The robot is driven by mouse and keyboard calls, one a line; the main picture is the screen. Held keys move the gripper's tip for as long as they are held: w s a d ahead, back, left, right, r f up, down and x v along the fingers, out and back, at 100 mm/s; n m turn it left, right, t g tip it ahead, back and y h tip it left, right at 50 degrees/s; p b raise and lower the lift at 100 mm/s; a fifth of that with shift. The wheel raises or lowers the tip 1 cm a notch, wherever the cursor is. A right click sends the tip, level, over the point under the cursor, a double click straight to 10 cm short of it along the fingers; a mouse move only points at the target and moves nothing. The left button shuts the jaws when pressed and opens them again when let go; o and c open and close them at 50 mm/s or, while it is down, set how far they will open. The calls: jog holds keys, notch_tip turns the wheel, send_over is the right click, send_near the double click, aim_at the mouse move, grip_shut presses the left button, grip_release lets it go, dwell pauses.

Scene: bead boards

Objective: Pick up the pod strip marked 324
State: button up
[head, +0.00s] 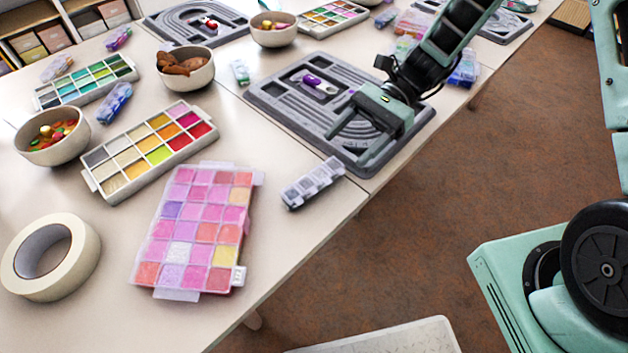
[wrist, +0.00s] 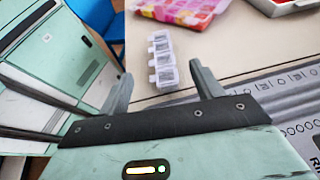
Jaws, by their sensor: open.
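A pale grey-white pod strip (head: 313,182) with a row of small lidded compartments lies on the table near its front edge, between the pink bead case and the grey bead board. No number on it is legible. It also shows in the wrist view (wrist: 163,62), beyond and between my fingers. My gripper (head: 347,148) is open and empty above the front part of the grey board, pointing toward the strip and apart from it. In the wrist view both fingers of my gripper (wrist: 160,72) are spread wide.
The pink bead case (head: 196,230) lies left of the strip, the grey bead board (head: 270,95) behind it. A tape roll (head: 50,257), a multicoloured tray (head: 150,150), bowls (head: 52,135) and other strips (head: 114,102) lie farther left. Bare table surrounds the strip; the front edge is close.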

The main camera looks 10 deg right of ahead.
aim_at(316, 180)
jog(key=x, duration=0.8)
jog(key=shift+f, duration=0.3)
jog(key=c, duration=1.1)
